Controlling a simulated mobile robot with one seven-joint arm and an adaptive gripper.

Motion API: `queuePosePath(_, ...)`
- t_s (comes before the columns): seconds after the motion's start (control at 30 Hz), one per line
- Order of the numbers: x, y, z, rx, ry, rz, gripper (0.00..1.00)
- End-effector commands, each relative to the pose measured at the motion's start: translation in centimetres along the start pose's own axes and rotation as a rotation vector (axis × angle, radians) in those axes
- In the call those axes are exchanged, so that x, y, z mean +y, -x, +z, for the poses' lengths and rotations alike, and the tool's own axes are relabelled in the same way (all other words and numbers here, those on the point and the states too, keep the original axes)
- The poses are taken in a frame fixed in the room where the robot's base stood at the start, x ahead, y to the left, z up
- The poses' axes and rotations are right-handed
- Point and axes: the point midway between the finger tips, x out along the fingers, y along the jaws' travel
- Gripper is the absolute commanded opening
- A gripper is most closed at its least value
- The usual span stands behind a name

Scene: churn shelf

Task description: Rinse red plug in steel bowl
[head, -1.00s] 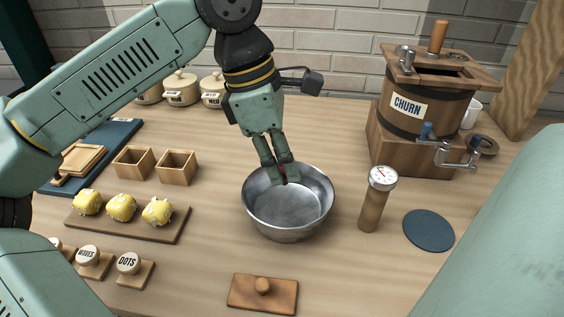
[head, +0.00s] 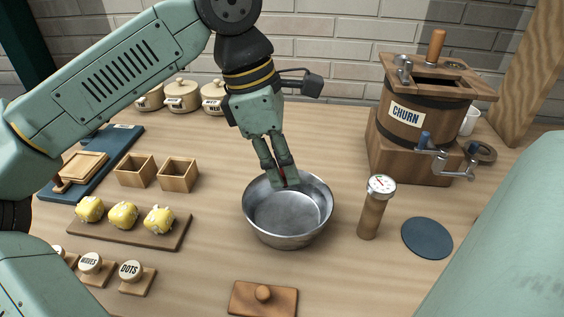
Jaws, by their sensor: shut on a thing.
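The steel bowl (head: 292,238) stands on the wooden table near the middle of the head view. My gripper (head: 286,182) points down over the bowl's far rim, with its fingertips at about rim height in the picture. It is shut on the red plug (head: 282,180), of which only a small red bit shows between the fingers. The rest of the plug is hidden by the fingers. I cannot tell whether the plug touches the bowl. The bowl's visible inside looks grey and smooth.
A thermometer with a wooden handle (head: 371,214) stands right of the bowl, beside a blue round mat (head: 427,238). The wooden churn (head: 409,122) is at back right. Two wooden boxes (head: 178,175) and yellow lumps on a board (head: 180,231) are left. A knobbed wooden lid (head: 262,300) lies in front.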

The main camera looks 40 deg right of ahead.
Motion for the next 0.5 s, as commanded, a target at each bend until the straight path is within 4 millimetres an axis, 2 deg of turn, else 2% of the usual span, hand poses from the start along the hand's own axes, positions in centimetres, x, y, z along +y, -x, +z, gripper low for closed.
queuePosePath(0.17,0.0,0.5,0.1,0.000,0.000,0.000,0.04)
queuePosePath(0.5,-0.1,3.7,1.1,0.000,-0.001,0.000,0.04)
